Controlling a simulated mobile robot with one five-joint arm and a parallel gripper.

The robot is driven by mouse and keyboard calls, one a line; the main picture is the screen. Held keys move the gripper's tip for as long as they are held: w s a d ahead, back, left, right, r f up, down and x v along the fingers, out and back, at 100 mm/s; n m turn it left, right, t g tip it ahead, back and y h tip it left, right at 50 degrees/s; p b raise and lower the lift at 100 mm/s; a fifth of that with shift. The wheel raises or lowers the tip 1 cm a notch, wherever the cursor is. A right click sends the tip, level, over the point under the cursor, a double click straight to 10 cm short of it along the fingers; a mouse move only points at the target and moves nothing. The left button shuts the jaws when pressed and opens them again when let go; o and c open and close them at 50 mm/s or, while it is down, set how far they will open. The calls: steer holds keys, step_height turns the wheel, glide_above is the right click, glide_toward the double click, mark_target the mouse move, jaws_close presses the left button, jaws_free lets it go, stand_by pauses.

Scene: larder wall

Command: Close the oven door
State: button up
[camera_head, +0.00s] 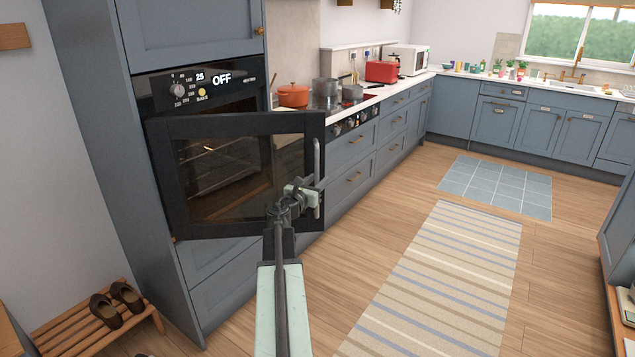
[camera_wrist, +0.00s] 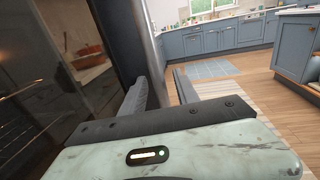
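The oven door (camera_head: 235,175) is black with a glass window. It stands open, swung out from the oven (camera_head: 200,90), which is built into a tall blue-grey cabinet. Its vertical metal handle (camera_head: 317,160) is on the door's right side. My gripper (camera_head: 308,190) is at the lower part of the handle. In the wrist view, the handle (camera_wrist: 154,45) runs down between the two fingers of my gripper (camera_wrist: 165,92). A narrow gap shows between the handle and the right finger, so the fingers look open around it. Their contact with the handle is partly hidden.
A wooden rack (camera_head: 90,325) with brown shoes (camera_head: 115,303) stands at lower left. A striped rug (camera_head: 440,280) and a blue tiled mat (camera_head: 497,187) lie flat on the wood floor. Drawers and a stove (camera_head: 345,120) are behind the door. An island cabinet stands at far right.

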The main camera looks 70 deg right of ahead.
jaws_close()
stand_by(1.4)
